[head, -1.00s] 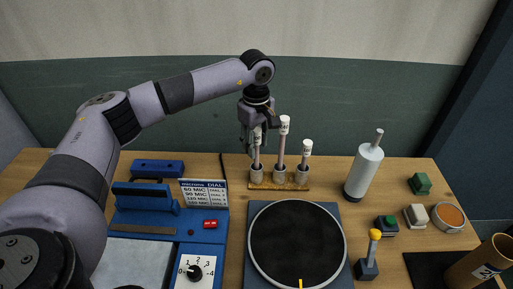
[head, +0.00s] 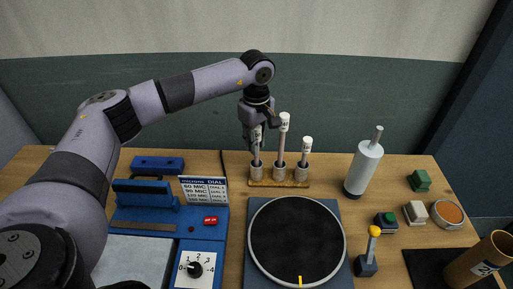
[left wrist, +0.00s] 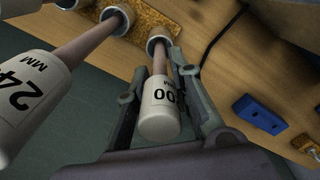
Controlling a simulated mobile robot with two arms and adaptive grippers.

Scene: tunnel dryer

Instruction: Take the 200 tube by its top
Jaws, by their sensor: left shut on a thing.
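Three slim tubes with white caps stand in grey cups on a cork-coloured base (head: 260,184). My left gripper (head: 257,146) reaches down from above onto the leftmost tube (head: 256,152). In the left wrist view its fingers (left wrist: 162,84) lie on both sides of this tube's white cap (left wrist: 160,112) and are shut on it. The label shows "00"; its first digit is hidden. The tube's lower end is in its cup (left wrist: 160,36). The middle tube (head: 283,138) is tallest; the right one (head: 304,158) is shorter. A "24.. MM" tube (left wrist: 30,90) shows beside the gripper. My right gripper is not in view.
A blue device with a dial (head: 195,266) and a text card (head: 204,190) stand at left. A round black plate (head: 296,243) lies in front of the tubes.

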